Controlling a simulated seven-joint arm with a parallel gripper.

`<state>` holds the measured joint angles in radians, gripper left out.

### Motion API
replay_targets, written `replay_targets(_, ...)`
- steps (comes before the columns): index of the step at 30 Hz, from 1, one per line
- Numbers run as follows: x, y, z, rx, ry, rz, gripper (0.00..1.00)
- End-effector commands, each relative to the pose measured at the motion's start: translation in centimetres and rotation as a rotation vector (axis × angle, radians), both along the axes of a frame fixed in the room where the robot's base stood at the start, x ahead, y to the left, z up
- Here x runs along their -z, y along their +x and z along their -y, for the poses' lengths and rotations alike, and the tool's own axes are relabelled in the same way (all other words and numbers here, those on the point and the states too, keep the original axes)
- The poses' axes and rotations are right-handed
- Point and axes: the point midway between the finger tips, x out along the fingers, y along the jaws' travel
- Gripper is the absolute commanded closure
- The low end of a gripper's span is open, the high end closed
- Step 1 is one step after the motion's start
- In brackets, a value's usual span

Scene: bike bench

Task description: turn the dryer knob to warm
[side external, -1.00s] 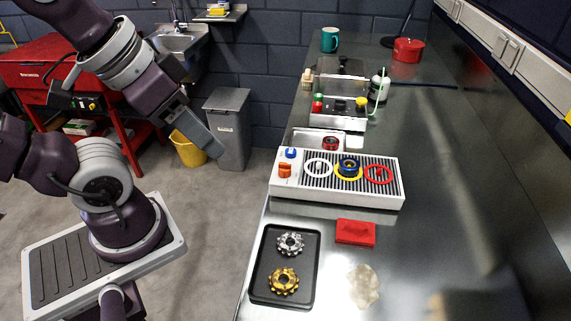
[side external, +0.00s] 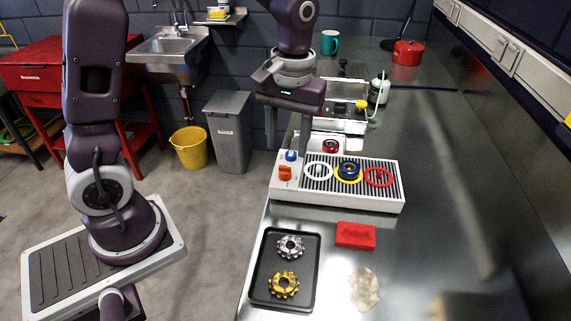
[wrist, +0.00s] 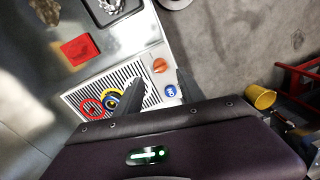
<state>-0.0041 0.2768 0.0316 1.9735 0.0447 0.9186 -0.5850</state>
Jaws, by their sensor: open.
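The dryer looks to be a white box with a dark striped top (side external: 335,195) on the bench; it also shows in the wrist view (wrist: 120,74). Its left panel carries an orange knob (side external: 285,173) and a blue knob (side external: 291,155) behind it. The orange knob also shows in the wrist view (wrist: 160,65), just beyond the fingertips. The blue knob (wrist: 171,91) appears between the fingers there. I cannot read any markings by the knobs. My gripper (side external: 290,140) is open, empty and pointing down above the panel's back end, apparently touching neither knob.
White, yellow, blue and red (side external: 378,176) rings sit on the striped top. In front are a black tray (side external: 256,287) with two sprockets and a red block (side external: 356,235). Behind stand a small tray with a dark red ring (side external: 330,145) and a bottle (side external: 379,90).

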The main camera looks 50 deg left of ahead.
Motion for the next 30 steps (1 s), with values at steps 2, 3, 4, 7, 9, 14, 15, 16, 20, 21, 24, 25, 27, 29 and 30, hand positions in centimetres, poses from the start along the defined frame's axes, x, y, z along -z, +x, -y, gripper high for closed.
replay_targets(2, 1.3, -0.1, -0.1, -0.001, 0.000, -0.006, 0.54)
replay_targets(3, 2.1, -0.2, -0.1, -0.001, 0.000, -0.007, 0.54)
replay_targets(4, 2.8, -0.2, -0.1, 0.000, -0.001, -0.008, 0.54)
replay_targets(7, 4.6, -0.3, -0.2, 0.001, 0.000, -0.006, 0.54)
replay_targets(9, 5.6, -0.3, -0.2, 0.001, -0.001, -0.004, 0.54)
replay_targets(14, 6.6, -0.3, -0.2, 0.002, -0.001, -0.001, 0.54)
replay_targets(15, 6.7, -0.3, -0.2, 0.002, -0.001, 0.000, 0.54)
replay_targets(16, 6.7, -0.3, -0.2, 0.002, -0.001, 0.000, 0.54)
replay_targets(20, 6.6, -0.3, -0.2, 0.002, -0.001, 0.000, 0.55)
replay_targets(21, 6.6, -0.3, -0.2, 0.002, -0.001, 0.000, 0.63)
replay_targets(24, 6.6, -0.3, -0.2, 0.002, -0.001, 0.000, 0.83)
replay_targets(25, 6.6, -0.3, -0.2, 0.002, -0.001, 0.000, 0.89)
replay_targets(27, 6.6, -0.3, -0.2, 0.003, -0.001, 0.000, 1.00)
replay_targets(29, 6.6, -0.3, -0.2, 0.003, -0.001, 0.000, 1.00)
replay_targets(30, 6.6, -0.3, -0.2, 0.003, -0.001, 0.000, 1.00)
